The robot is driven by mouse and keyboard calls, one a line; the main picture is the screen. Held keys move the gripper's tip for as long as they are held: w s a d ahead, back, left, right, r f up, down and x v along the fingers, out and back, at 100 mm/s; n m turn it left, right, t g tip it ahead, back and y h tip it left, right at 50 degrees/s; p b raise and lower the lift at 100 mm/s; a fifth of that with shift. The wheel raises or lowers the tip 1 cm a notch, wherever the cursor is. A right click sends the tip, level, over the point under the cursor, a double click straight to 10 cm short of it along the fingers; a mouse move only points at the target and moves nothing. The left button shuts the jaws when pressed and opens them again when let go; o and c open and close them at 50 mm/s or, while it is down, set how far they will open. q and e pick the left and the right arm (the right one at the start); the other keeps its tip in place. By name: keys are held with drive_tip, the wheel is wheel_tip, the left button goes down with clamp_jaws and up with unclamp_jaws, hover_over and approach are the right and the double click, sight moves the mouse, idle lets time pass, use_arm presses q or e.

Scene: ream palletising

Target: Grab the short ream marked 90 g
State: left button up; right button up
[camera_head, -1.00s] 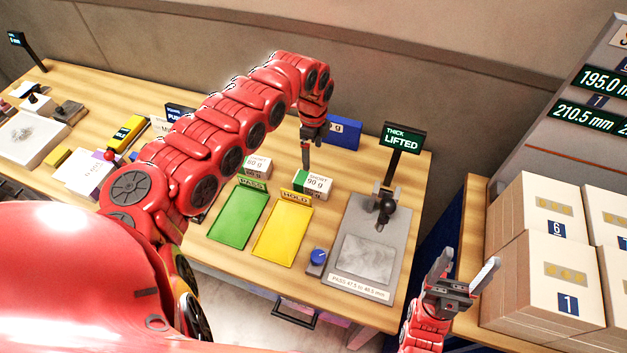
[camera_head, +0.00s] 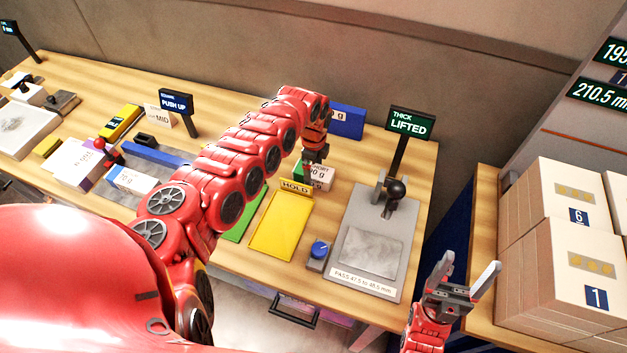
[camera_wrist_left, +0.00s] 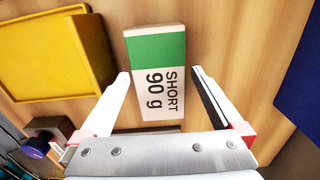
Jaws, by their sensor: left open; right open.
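The short ream marked 90 g (camera_head: 322,176) lies on the wooden table just behind the yellow HOLD tray (camera_head: 277,228). In the left wrist view the ream (camera_wrist_left: 157,72) shows a green band and a white part with the print SHORT 90 g. My left gripper (camera_head: 314,157) is over the ream and hides part of it. In the left wrist view my left gripper (camera_wrist_left: 160,82) is open, with one finger on each side of the ream's lower part; I cannot tell whether they touch it. My right gripper (camera_head: 470,275) is open and empty at the lower right.
The thickness gauge (camera_head: 372,250) stands right of the yellow tray, with a sign (camera_head: 410,123) reading THICK LIFTED. A blue block (camera_head: 347,119) stands behind the ream. Stacked boxes (camera_head: 560,240) fill the right side. My left arm covers much of the green tray (camera_head: 245,222).

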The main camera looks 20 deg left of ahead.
use_arm(q)
drive_tip(key=shift+f, duration=0.9)
drive_tip(key=shift+r, duration=0.1)
drive_tip(key=shift+r, duration=0.1)
drive_tip(key=c, duration=0.3)
clamp_jaws()
